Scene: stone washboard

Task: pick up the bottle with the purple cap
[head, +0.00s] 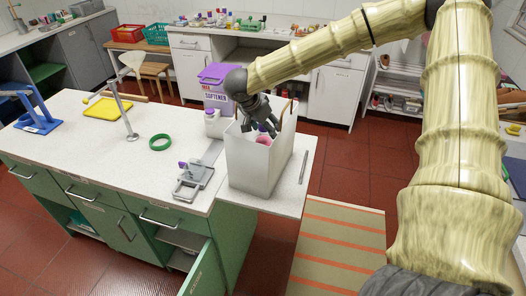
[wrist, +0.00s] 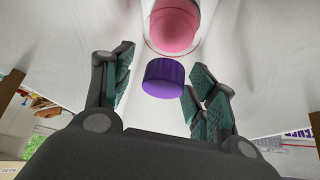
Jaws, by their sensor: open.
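A purple cap (wrist: 168,78) lies between the fingers of my gripper (wrist: 158,70) in the wrist view, closer to the right finger. Above it in the picture is a clear rounded body with pink inside (wrist: 172,28), apparently the bottle. Whether the fingers touch the cap cannot be told. In the head view my gripper (head: 268,128) is open and reaches into the top of a white bin (head: 252,171). A bit of the pink body (head: 263,140) shows below the fingers. The rest of the bottle is hidden by the bin's wall.
The bin stands at the right end of the white counter (head: 120,165). Beside it are a purple-lidded softener box (head: 216,84), a small white container (head: 212,116) and a grey metal tool (head: 193,182). A thin rod (head: 303,167) lies right of the bin.

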